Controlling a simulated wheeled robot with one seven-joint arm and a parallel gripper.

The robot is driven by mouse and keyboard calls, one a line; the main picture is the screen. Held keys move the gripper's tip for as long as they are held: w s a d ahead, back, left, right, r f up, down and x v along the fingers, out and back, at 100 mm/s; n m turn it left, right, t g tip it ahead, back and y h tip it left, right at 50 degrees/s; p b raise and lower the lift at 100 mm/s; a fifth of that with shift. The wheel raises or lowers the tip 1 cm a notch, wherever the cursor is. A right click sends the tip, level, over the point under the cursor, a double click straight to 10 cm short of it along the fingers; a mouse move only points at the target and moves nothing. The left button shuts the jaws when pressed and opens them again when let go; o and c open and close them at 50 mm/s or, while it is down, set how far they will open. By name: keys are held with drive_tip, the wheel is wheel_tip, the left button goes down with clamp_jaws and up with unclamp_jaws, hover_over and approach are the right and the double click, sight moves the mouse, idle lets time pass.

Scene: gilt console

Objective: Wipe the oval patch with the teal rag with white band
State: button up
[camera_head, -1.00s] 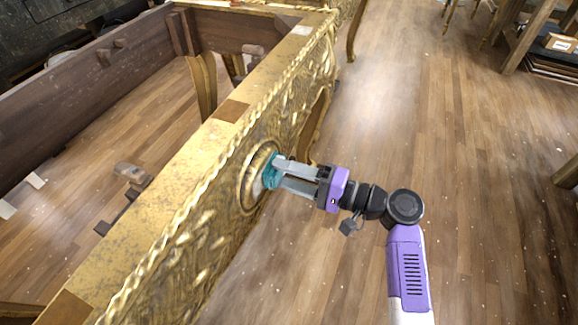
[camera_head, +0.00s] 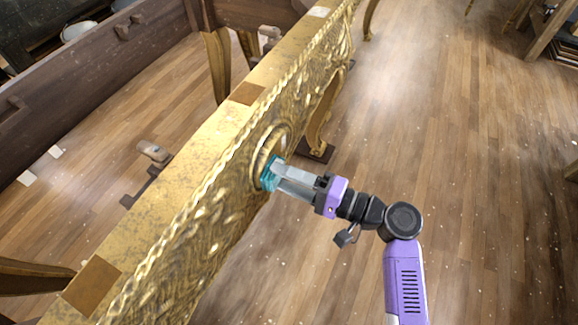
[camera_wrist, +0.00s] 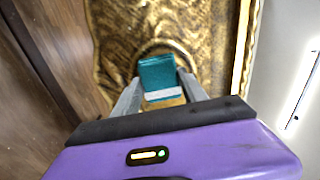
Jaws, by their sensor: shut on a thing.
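The teal rag with white band (camera_wrist: 158,73) sits between the fingertips of my gripper (camera_wrist: 160,92) in the wrist view. In the head view my gripper (camera_head: 275,178) is shut on the teal rag (camera_head: 268,176) and holds it against or very near the oval patch (camera_head: 267,150) on the carved side of the gilt console (camera_head: 310,85). The raised oval rim shows around the rag. In the wrist view the rim of the oval (camera_wrist: 178,46) arches above the rag. The rag and fingers hide much of the patch's face, and I cannot tell full contact.
The console's top frame (camera_head: 200,140) is open in the middle, with floor showing through. A gilt leg (camera_head: 318,130) stands beyond my gripper. A small wooden-handled tool (camera_head: 153,150) lies at left, inside the frame. The wooden floor (camera_head: 450,130) to the right is clear.

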sight(284, 142)
drive_tip(key=shift+s+a, duration=0.15)
drive_tip(key=shift+s, duration=0.1)
drive_tip(key=shift+w+d+r+b, duration=0.15)
drive_tip(key=shift+w+d+b, duration=0.4)
drive_tip(key=shift+w, duration=0.85)
drive_tip(key=shift+w+d+r+b, duration=0.15)
drive_tip(key=shift+w+d+b, duration=0.4)
drive_tip(key=shift+w, duration=0.8)
drive_tip(key=shift+w+d+r+b, duration=0.15)
drive_tip(key=shift+w+d+b, duration=0.4)
drive_tip(key=shift+w, duration=0.85)
drive_tip(key=shift+a, duration=0.15)
drive_tip(key=shift+s+a+r+p, duration=0.15)
drive_tip(key=shift+s+a+p, duration=0.1)
drive_tip(key=shift+s+p, duration=0.4)
drive_tip(key=s+a+p, duration=0.2)
drive_tip(key=s+p, duration=0.1)
drive_tip(key=s, duration=0.4)
drive_tip(key=shift+a, duration=0.2)
drive_tip(key=shift+d, duration=0.1)
drive_tip(key=shift+p+v, duration=0.45)
drive_tip(key=shift+v, duration=2.45)
